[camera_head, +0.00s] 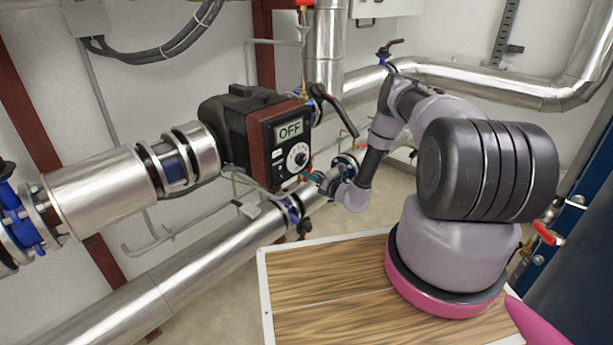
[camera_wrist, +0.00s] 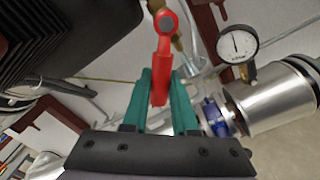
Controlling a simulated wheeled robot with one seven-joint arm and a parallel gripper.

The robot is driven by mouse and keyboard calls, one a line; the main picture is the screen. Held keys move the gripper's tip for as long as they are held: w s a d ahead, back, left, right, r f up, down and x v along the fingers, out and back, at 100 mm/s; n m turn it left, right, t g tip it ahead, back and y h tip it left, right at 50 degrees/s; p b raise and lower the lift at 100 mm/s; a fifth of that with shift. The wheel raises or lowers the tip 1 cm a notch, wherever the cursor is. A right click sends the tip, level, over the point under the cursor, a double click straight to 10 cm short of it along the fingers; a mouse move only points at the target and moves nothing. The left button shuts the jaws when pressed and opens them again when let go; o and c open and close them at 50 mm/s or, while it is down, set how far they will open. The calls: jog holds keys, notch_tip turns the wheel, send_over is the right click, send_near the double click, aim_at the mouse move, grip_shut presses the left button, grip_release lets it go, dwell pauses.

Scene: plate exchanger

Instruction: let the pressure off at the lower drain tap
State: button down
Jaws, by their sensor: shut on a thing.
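A red tap lever (camera_wrist: 161,80) hangs from its ring-shaped top on a brass fitting (camera_wrist: 184,42) in the wrist view. My gripper (camera_wrist: 164,78) has its two green fingers on either side of the lever, shut on its lower part. In the head view my gripper (camera_head: 314,177) reaches in beside the pump, just above the lower pipe (camera_head: 215,250). There the lever is too small and too covered to make out clearly.
A dial gauge (camera_wrist: 238,43) is close to the right of the lever. The pump (camera_head: 288,135) reads OFF and stands left of my gripper. A black lever (camera_head: 338,108) juts out above my wrist. A wooden top (camera_head: 325,285) is clear in front.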

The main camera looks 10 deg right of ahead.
dwell(0.3)
jog(key=c, duration=0.7)
grip_release()
